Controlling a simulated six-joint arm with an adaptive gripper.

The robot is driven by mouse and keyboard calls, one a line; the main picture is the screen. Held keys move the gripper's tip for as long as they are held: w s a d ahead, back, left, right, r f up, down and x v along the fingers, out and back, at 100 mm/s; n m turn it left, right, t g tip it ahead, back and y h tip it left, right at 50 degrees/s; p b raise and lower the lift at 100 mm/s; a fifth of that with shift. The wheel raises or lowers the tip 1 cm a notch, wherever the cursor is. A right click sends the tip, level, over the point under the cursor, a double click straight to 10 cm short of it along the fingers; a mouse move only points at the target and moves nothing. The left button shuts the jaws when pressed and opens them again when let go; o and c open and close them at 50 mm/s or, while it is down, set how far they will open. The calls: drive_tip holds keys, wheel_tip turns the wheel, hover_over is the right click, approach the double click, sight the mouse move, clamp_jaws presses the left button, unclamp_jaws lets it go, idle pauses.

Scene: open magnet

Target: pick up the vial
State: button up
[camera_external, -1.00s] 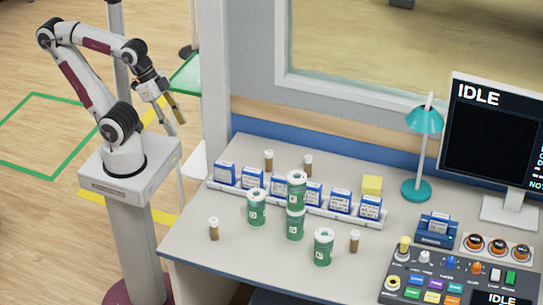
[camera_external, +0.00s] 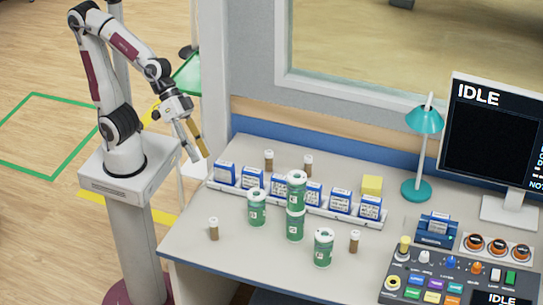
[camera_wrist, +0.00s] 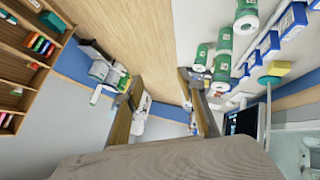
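Several small brown vials with white caps stand upright on the desk in the external view. One (camera_external: 214,229) is at the front left, one (camera_external: 354,242) at the front right, and two (camera_external: 269,161) (camera_external: 308,166) stand behind the row of blue boxes. My gripper (camera_external: 203,156) points down just off the desk's left edge, up and left of the front-left vial and apart from it. In the wrist view my gripper (camera_wrist: 160,78) has its two fingers spread, with nothing seen between them. I cannot make out a vial clearly there.
Green-and-white canisters (camera_external: 257,208) (camera_external: 323,247), including a stacked pair (camera_external: 295,222), stand mid-desk. A rack of blue-and-white boxes (camera_external: 340,202) runs behind them. A teal lamp (camera_external: 424,122), monitor (camera_external: 490,140) and control panel (camera_external: 440,277) fill the right. The front-left desk is mostly clear.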

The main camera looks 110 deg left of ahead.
drive_tip(key=w+d+f+n+t, duration=0.2)
drive_tip(key=w+d+f+n, duration=0.15)
drive_tip(key=w+d, duration=0.6)
drive_tip(key=n+g+y, duration=0.4)
drive_tip(key=n+y, duration=0.4)
drive_tip(key=y, duration=0.8)
approach(214, 230)
drive_tip(key=x, duration=0.3)
drive_tip(key=shift+s+a+f, duration=0.15)
drive_tip(key=shift+s+a, duration=0.3)
drive_tip(key=shift+s, duration=0.4)
drive_tip(key=shift+a+f, duration=0.1)
drive_tip(key=shift+x, duration=1.2)
